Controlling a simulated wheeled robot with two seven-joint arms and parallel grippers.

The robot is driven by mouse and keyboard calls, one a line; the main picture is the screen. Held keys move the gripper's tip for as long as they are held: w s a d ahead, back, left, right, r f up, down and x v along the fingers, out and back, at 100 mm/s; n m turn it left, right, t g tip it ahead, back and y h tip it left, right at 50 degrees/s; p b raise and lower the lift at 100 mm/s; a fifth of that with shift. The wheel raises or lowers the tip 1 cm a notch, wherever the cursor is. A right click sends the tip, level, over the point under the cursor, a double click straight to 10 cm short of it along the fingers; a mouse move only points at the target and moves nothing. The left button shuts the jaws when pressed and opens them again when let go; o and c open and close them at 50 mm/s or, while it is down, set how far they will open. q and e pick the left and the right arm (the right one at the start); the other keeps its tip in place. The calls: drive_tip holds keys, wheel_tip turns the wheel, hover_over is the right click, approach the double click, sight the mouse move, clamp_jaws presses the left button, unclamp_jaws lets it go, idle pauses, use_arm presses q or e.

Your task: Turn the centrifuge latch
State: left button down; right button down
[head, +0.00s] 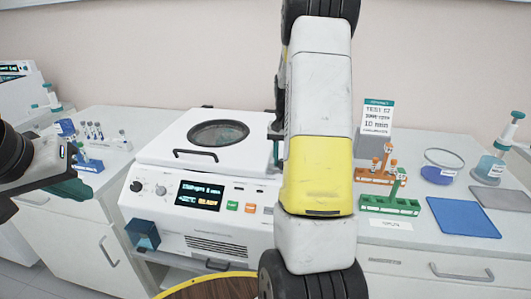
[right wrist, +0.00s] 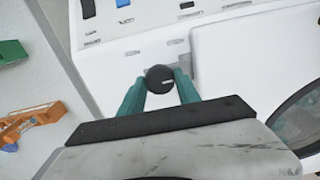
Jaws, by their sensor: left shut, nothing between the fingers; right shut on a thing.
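The white centrifuge (head: 160,208) stands in the middle of the head view. Its lid (head: 160,150), with a round window and a black handle, is down. The latch, a round black knob with a pale line (right wrist: 159,76), shows in the right wrist view at the centrifuge's edge beside the lid. My right gripper (right wrist: 160,90) is shut on it, one teal finger on each side. In the head view my right arm hides the latch and most of that gripper. My left gripper (head: 74,187) is shut and empty, left of the centrifuge and apart from it.
Right of the centrifuge are an orange rack (head: 377,178), a green rack (head: 390,206), a blue mat (head: 464,217) and a glass dish (head: 440,168). A blue tube rack (head: 90,165) stands on the left counter. A wooden round top (head: 210,290) is at the bottom front.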

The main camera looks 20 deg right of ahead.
idle(0.4)
drive_tip(key=c, duration=0.9)
unclamp_jaws()
drive_tip(key=shift+o, duration=0.2)
wheel_tip(320, 180, up, 7)
drive_tip(key=shift+r, duration=0.4)
